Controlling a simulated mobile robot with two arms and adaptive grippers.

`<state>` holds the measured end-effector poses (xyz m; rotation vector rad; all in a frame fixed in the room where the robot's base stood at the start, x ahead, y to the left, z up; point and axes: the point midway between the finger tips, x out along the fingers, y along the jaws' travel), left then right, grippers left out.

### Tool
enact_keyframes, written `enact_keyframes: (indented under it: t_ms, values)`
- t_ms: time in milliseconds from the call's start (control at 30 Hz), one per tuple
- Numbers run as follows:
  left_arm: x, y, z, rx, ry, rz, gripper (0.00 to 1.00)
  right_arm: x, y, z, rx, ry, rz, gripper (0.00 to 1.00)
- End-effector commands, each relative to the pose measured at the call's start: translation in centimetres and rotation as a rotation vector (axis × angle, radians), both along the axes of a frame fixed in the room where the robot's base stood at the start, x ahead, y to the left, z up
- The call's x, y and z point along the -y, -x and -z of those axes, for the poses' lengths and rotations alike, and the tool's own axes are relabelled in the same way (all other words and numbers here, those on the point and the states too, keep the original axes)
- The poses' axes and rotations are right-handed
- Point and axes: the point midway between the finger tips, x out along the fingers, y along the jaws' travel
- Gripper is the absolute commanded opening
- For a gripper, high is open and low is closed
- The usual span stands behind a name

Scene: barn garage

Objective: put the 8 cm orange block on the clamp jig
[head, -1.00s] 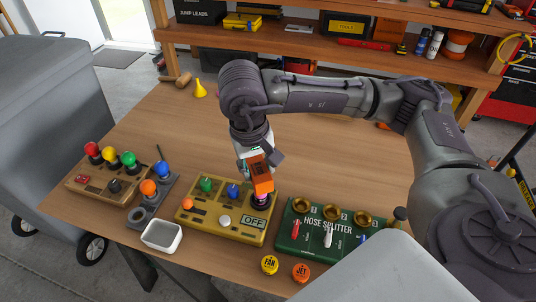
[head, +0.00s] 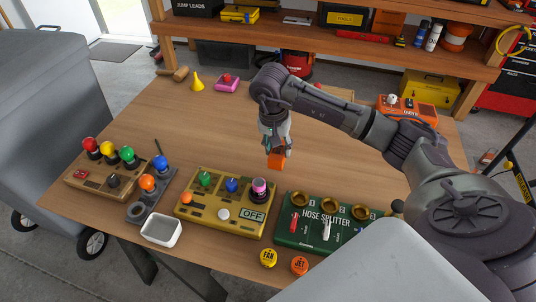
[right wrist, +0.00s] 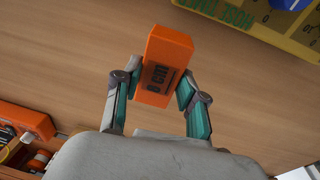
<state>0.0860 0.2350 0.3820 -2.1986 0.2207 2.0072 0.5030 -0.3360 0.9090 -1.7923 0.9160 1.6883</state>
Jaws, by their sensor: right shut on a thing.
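The orange block (head: 277,158) hangs under my right gripper (head: 276,146) in the head view, above the bare tabletop behind the yellow control box. I cannot pick out the clamp jig for certain; part of the table's back is hidden behind my right arm. My left gripper is not in view.
The yellow box (head: 195,220) and green hose splitter (head: 285,236) line the front edge. A grey knob stand (head: 165,186) and white tray (head: 176,238) are at left. The middle is clear.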

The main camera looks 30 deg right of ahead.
Motion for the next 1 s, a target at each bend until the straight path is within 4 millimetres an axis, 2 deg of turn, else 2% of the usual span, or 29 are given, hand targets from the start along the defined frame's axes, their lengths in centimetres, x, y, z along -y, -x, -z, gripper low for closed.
enact_keyframes:
  t_ms: [100,233,367,600,967,1000]
  values:
    - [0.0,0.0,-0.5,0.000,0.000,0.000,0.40,-1.0,-1.8,1.1,-0.002,-0.002,0.000,0.00]
    - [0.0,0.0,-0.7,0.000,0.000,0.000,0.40,-1.5,-2.7,1.8,-0.001,-0.001,-0.001,0.00]
    - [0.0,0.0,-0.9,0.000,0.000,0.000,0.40,-1.5,-2.7,2.6,-0.003,0.001,-0.001,0.00]
    - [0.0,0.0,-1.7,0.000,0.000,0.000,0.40,-1.5,-2.7,5.7,-0.003,0.000,-0.001,0.00]
    - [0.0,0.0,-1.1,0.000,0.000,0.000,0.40,-1.4,-2.7,6.4,0.001,0.001,-0.001,0.00]
    - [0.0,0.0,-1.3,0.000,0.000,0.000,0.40,-1.5,-2.7,6.2,0.001,0.001,-0.001,0.46]
